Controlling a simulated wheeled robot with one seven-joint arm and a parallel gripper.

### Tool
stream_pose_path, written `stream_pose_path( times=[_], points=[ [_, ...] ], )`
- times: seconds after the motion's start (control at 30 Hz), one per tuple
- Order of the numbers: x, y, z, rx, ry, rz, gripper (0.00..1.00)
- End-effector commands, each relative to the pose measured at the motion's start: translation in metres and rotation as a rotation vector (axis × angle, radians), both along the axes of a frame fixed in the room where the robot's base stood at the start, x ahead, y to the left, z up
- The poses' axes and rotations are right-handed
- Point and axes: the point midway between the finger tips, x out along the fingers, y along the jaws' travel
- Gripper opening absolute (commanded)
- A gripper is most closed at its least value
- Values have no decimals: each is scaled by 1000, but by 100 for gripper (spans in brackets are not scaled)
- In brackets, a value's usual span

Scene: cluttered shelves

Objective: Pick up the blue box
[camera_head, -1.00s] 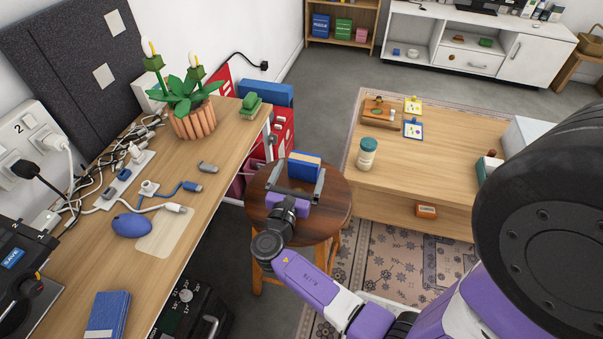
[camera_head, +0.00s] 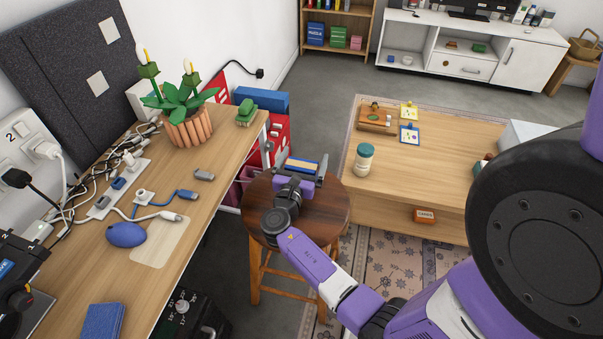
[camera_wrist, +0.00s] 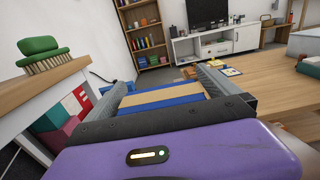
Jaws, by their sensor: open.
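The blue box (camera_head: 302,165) has a tan band across it and is at the far side of the round wooden stool (camera_head: 330,205). My gripper (camera_head: 301,168) is open over the stool, its palm hiding much of the box in the head view. In the wrist view, the box (camera_wrist: 160,96) lies between the two grey fingers of my gripper (camera_wrist: 168,85), one on each side. Small gaps seem to show beside it. I cannot tell whether either finger touches it.
The wooden desk (camera_head: 215,165) on the left holds a potted plant (camera_head: 185,115), cables and a green brush (camera_head: 247,112). A low table (camera_head: 440,150) with a jar (camera_head: 364,160) stands to the right. Red and blue boxes (camera_head: 275,135) are behind the stool. The stool's near right top is bare.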

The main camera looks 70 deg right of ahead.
Motion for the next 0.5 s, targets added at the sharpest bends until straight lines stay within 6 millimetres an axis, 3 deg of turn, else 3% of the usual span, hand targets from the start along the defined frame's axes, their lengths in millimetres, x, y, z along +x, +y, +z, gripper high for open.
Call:
stream_pose_path(
  times=[0.03,0.33,0.5],
  points=[
    [0,0,0,0,0,0,98],
    [0,0,0,0,0,0,40],
    [0,0,0,-1,0,0,40]
  ],
)
